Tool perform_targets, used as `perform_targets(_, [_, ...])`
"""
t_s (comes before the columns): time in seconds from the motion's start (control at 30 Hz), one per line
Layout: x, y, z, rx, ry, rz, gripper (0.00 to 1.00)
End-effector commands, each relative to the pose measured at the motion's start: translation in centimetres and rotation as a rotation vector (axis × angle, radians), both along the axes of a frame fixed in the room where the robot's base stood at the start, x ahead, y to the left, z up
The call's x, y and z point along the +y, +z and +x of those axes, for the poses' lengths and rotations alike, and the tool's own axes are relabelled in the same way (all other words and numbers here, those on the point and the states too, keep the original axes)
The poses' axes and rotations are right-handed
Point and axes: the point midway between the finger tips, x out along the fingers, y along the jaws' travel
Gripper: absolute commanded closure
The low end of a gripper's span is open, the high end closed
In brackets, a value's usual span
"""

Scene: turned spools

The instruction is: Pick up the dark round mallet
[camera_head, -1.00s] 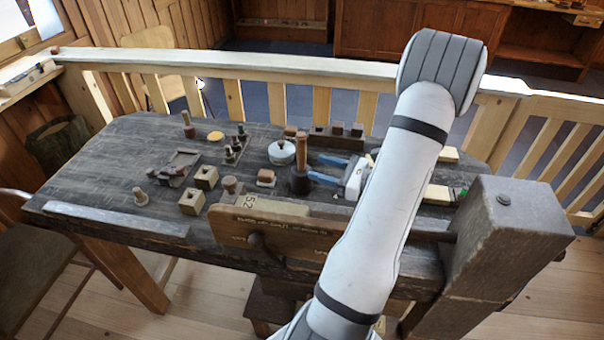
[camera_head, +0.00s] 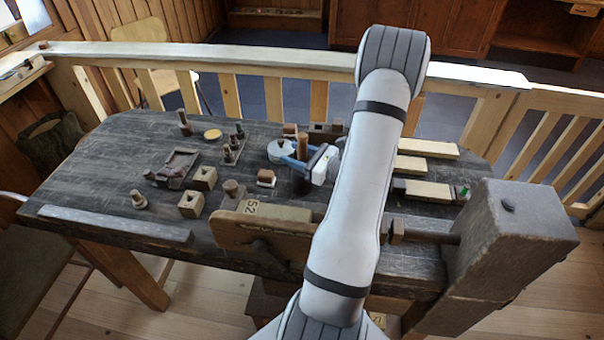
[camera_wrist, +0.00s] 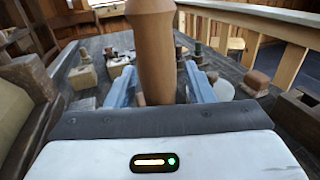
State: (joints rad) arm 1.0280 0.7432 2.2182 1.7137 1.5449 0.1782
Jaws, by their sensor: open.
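The dark round mallet (camera_head: 301,184) stands head down on the dark workbench (camera_head: 95,165), its brown wooden handle upright. The head is partly hidden behind my gripper and the vise jaw in the head view. In the wrist view the handle (camera_wrist: 155,50) rises large in the middle, between my blue fingers; its head is hidden. My gripper (camera_head: 291,156) is open, with one finger on each side of the handle. The wrist view shows a gap beside the handle at my gripper (camera_wrist: 160,84), more clearly on the right.
A round pale lidded pot (camera_head: 281,151) stands close behind the mallet. Several wooden blocks (camera_head: 204,178) and turned pieces lie to the left. The wooden vise jaw (camera_head: 250,232) is at the front edge. Pale bars (camera_head: 428,148) lie to the right.

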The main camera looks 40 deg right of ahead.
Motion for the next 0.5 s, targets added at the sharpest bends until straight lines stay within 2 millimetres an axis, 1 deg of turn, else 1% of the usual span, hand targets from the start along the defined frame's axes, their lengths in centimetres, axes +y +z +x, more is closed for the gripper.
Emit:
perform_targets(0.07, [-0.02, -0.01, -0.02, 0.0, 0.0, 0.0, 0.54])
perform_targets(0.5, [-0.06, 0.01, -0.07, 0.0, -0.001, 0.0, 0.9])
